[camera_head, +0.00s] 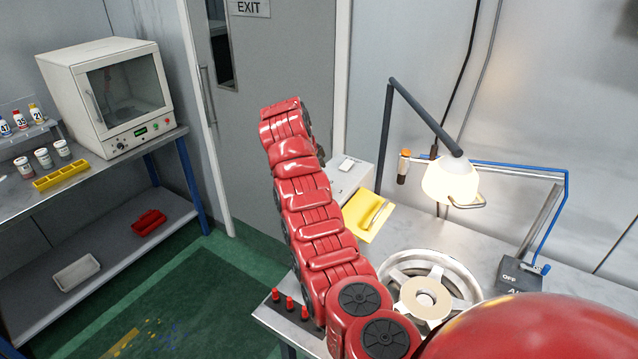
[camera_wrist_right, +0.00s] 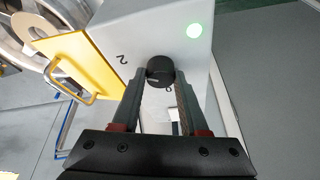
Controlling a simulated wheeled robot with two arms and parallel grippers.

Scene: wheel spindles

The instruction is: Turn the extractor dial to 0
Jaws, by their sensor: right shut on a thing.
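The black extractor dial (camera_wrist_right: 160,68) is on the face of a pale grey box (camera_wrist_right: 150,25) in the right wrist view. A "2" is printed to the left of the dial, and a small mark like a "0" shows just below it. I cannot tell which way the dial points. My right gripper (camera_wrist_right: 159,86) is shut on the dial, one finger on each side. In the head view part of the box (camera_head: 350,172) shows behind my red arm; the dial and right gripper are hidden there. My left gripper is not in view.
A green light (camera_wrist_right: 194,31) glows on the box. A yellow panel with a metal handle (camera_head: 367,217) is beside the box. A lamp (camera_head: 450,180), a wheel (camera_head: 455,272) and an "OFF" device (camera_head: 522,274) are on the bench. Red pegs (camera_head: 290,303) stand at its near edge.

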